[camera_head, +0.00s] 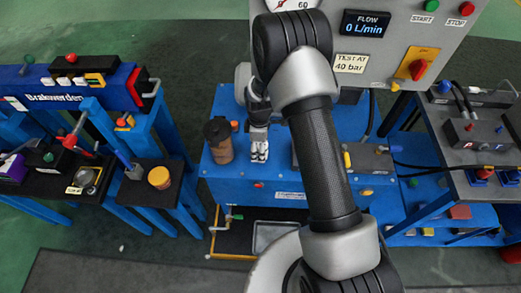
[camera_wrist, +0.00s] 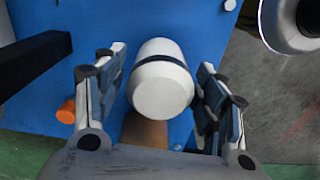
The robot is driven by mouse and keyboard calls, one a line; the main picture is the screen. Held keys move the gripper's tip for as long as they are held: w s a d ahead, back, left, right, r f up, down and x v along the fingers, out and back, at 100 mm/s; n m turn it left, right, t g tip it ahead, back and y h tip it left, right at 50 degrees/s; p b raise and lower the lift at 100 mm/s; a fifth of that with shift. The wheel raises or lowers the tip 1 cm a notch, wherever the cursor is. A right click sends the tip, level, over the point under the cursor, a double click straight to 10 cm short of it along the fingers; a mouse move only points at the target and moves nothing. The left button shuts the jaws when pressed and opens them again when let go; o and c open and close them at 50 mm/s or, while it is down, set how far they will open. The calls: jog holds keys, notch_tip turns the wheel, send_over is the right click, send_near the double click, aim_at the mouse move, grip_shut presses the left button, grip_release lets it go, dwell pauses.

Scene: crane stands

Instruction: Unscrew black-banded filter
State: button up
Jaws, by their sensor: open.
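The black-banded filter (camera_wrist: 162,88) is a white, rounded cylinder with a thin dark band near its far end in the wrist view. My gripper (camera_wrist: 156,100) is open, with one finger on each side of the filter. A gap shows on the filter's left; the right finger is closer, and I cannot tell whether it touches. In the head view my gripper (camera_head: 259,148) is over the blue middle stand (camera_head: 275,188). I cannot make out the filter there; my gripper and arm cover that area.
A brown cylinder with a dark top (camera_head: 218,142) stands just left of my gripper. An orange cap (camera_wrist: 67,112) is left of the fingers in the wrist view. A grey control panel (camera_head: 440,30) rises behind. A dark bar (camera_wrist: 35,62) lies at the wrist view's left.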

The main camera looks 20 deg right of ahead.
jog(key=m, duration=0.8)
jog(key=shift+m, duration=0.4)
jog(key=m, duration=0.8)
jog(key=shift+c, duration=0.2)
jog(key=c, duration=0.9)
jog(key=shift+c, duration=1.3)
jog(key=shift+r, duration=0.15)
